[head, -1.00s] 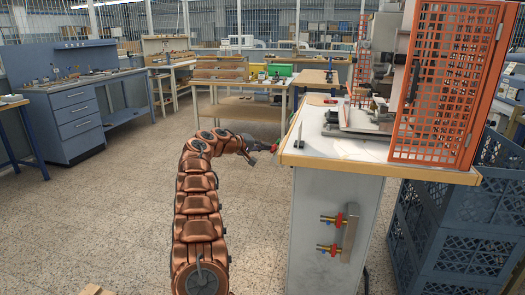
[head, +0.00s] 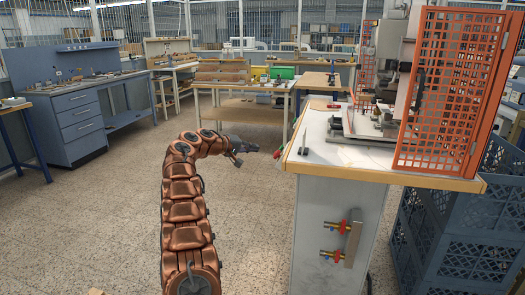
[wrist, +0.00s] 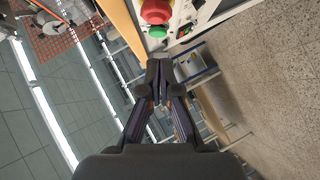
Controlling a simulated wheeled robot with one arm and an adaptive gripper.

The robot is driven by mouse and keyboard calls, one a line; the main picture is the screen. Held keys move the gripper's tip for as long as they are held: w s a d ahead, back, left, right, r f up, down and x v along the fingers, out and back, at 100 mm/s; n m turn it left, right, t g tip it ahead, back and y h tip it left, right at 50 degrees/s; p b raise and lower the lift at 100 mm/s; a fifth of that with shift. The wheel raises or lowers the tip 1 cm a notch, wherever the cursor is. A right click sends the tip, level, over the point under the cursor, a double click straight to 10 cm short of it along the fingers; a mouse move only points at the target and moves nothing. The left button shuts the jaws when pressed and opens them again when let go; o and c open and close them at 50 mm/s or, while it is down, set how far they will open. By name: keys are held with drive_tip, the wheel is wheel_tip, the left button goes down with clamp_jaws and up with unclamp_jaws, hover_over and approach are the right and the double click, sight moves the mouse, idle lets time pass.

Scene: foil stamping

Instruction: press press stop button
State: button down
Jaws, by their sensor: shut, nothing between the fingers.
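The red stop button (wrist: 156,11) is a round mushroom head at the top of the wrist view. A smaller green button (wrist: 158,32) sits just below it on a pale control panel (wrist: 186,18). My gripper (wrist: 160,64) is shut and empty, its fingertips below the green button in that view. In the head view my gripper (head: 238,158) is left of the table's edge, and the small red button (head: 277,153) shows to its right with a clear gap between them. The panel face is turned away in the head view.
The press table (head: 345,160) carries the press and an orange mesh guard (head: 450,90). Red and yellow valves (head: 342,226) stick out of the cabinet front. Blue crates (head: 465,225) stand at the right. The floor (head: 90,220) at the left is clear.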

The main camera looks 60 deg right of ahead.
drive_tip(key=v, duration=0.6)
drive_tip(key=shift+w+a+r+b, duration=0.2)
drive_tip(key=shift+w+a+b, duration=0.05)
drive_tip(key=shift+b, duration=0.2)
idle(0.4)
